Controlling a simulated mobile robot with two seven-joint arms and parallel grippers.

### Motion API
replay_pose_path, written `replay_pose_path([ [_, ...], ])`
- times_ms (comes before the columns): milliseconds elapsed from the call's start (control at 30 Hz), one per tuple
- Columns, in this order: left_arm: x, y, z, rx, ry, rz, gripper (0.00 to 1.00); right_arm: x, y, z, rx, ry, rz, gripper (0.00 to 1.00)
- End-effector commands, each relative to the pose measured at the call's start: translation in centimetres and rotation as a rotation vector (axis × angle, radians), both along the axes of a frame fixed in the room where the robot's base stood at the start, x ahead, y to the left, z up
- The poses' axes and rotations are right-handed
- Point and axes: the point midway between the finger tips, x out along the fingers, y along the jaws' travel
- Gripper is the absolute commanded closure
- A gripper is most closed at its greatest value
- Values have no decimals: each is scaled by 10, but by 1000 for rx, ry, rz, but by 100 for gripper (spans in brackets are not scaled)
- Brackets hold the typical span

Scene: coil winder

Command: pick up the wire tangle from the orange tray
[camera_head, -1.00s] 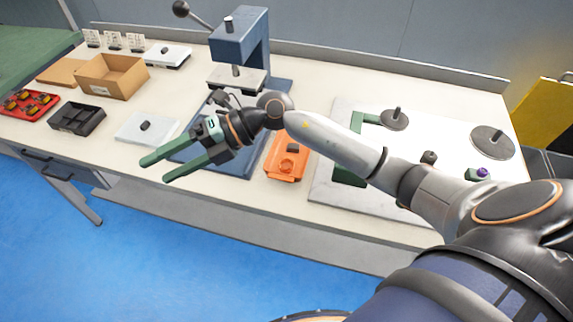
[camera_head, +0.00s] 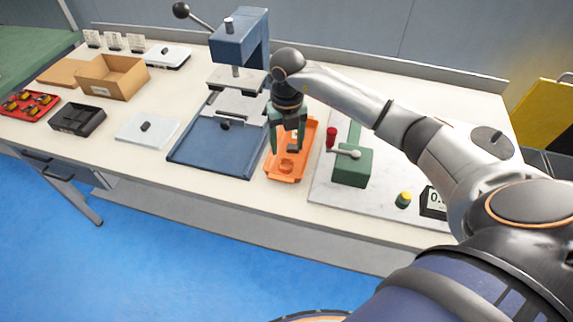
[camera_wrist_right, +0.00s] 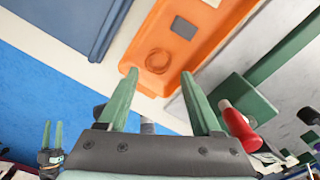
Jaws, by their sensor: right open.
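The wire tangle (camera_head: 287,166) looks like a small copper-orange ring on the tray floor. It shows clearly in the right wrist view (camera_wrist_right: 158,60), just beyond and between the fingertips. My right gripper (camera_head: 285,148) points down over the tray, open and empty, apart from the tangle. My left gripper (camera_wrist_right: 52,128) shows small at the left of the right wrist view, fingers apart, away from the tray.
A dark block (camera_wrist_right: 183,27) lies in the tray beside the tangle. The blue press (camera_head: 215,150) stands left of the tray. A green fixture (camera_head: 352,166) with a red-knobbed lever stands close on the right. A black bin (camera_head: 77,118) and cardboard box (camera_head: 112,77) are at left.

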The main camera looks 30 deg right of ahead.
Motion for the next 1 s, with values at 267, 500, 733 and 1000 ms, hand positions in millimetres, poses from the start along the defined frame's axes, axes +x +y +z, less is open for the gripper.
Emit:
replay_pose_path([
  [267, 0, 0, 5, 0, 0, 0, 50, -2, 2, -26, 2, 3, 1, 34],
  [500, 0, 0, 7, 0, 0, 0, 50, -2, 3, -58, 3, 1, 1, 34],
  [733, 0, 0, 7, 0, 1, 0, 50, -1, 3, -61, 1, -3, 2, 34],
  [1000, 0, 0, 7, 0, 1, 0, 50, -1, 3, -60, 2, -2, 2, 60],
])
